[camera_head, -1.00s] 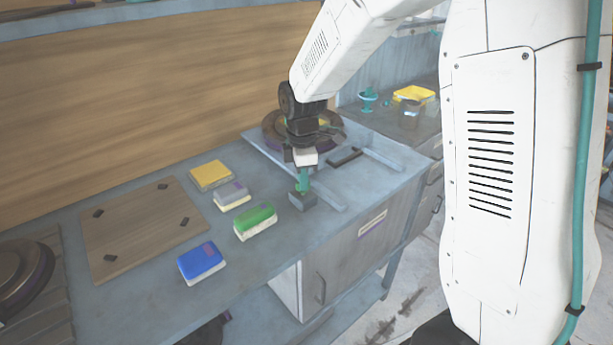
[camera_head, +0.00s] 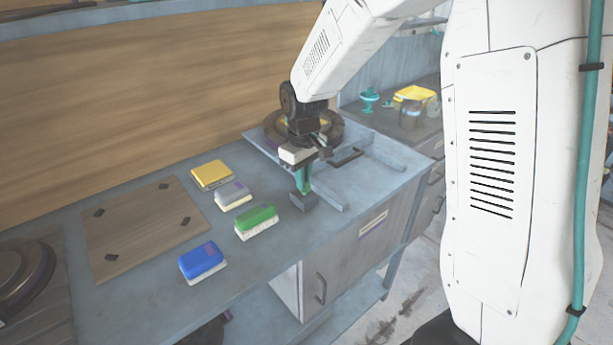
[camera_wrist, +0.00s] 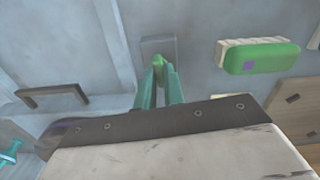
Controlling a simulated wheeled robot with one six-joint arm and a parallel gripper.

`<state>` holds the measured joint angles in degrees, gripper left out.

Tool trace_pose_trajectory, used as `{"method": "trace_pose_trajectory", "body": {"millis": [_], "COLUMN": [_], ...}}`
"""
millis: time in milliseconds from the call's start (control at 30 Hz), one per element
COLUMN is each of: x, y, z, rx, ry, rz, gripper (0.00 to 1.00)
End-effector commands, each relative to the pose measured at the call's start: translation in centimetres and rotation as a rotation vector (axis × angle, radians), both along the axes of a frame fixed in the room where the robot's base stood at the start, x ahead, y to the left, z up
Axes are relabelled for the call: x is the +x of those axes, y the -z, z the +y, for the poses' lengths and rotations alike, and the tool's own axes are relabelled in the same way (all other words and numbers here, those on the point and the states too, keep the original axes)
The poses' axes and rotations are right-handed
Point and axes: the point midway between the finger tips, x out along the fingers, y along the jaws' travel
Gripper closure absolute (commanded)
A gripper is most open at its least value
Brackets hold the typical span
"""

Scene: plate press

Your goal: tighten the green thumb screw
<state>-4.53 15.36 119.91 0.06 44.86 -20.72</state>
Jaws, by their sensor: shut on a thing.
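The green thumb screw (camera_wrist: 158,62) shows at the tips of my gripper's teal fingers in the wrist view, in front of a grey block (camera_wrist: 158,46). My gripper (camera_wrist: 160,80) is shut on the thumb screw. In the head view my gripper (camera_head: 303,186) points down at the grey block (camera_head: 303,201), which stands at the near end of a rail of the press frame (camera_head: 330,193). The fingers hide most of the screw there.
A green sponge-like block (camera_head: 257,219), a blue one (camera_head: 202,260), a grey one (camera_head: 233,195) and a yellow one (camera_head: 211,174) lie left of my gripper. A dark handle (camera_head: 345,157) lies just behind it. A wooden board (camera_head: 145,228) lies farther left.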

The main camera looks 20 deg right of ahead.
Motion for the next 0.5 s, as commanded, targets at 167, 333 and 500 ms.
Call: {"method": "trace_pose_trajectory", "body": {"millis": [167,333,500], "x": [0.52,0.5,0.5], "y": [-0.34,-0.34,-0.34], "z": [-0.07,-0.06,-0.03], "rx": [0.001,0.001,0.002], "ry": [0.165,0.326,0.487], "rz": [-0.016,-0.016,-0.015], "gripper": [1.0,1.0,1.0]}}
